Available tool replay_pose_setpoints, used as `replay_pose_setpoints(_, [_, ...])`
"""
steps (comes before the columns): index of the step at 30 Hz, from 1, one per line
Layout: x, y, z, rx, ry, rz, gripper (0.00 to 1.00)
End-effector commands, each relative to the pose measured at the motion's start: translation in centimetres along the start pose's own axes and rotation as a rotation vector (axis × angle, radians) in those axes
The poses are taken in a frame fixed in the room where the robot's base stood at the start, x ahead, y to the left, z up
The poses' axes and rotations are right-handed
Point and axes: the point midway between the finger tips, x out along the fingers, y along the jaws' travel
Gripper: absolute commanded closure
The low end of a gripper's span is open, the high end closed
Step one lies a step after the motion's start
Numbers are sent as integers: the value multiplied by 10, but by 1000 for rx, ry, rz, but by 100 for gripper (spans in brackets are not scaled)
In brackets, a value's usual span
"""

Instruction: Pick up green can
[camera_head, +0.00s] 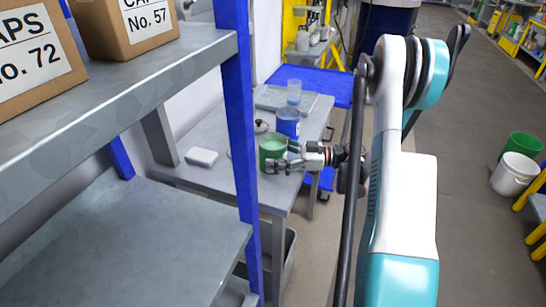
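The green can (271,146) stands upright near the front right part of a grey table. My gripper (280,157) reaches in from the right at the can. Its fingers are spread apart: the lower one passes in front of the can's lower part, the upper one is at the can's right side. I cannot tell whether the fingers touch the can or grip it. The can's lower right part is partly hidden by the gripper.
A blue can (288,122) stands just behind the green can, and a clear bluish cup (294,91) stands farther back. A white box (202,157) lies to the left on the table (220,131). A blue shelf post (239,120) and grey shelves (150,80) fill the left foreground.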

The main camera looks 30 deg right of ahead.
Motion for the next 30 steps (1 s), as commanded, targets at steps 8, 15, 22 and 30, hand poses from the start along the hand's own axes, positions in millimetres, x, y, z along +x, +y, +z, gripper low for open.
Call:
replay_pose_setpoints(8, [0,0,0,0,1,0,70])
replay_pose_setpoints(15, [0,0,-1,0,1,0,70])
replay_pose_setpoints(22, [0,0,-9,0,1,0,70])
replay_pose_setpoints(30, [0,0,-29,0,1,0,70])
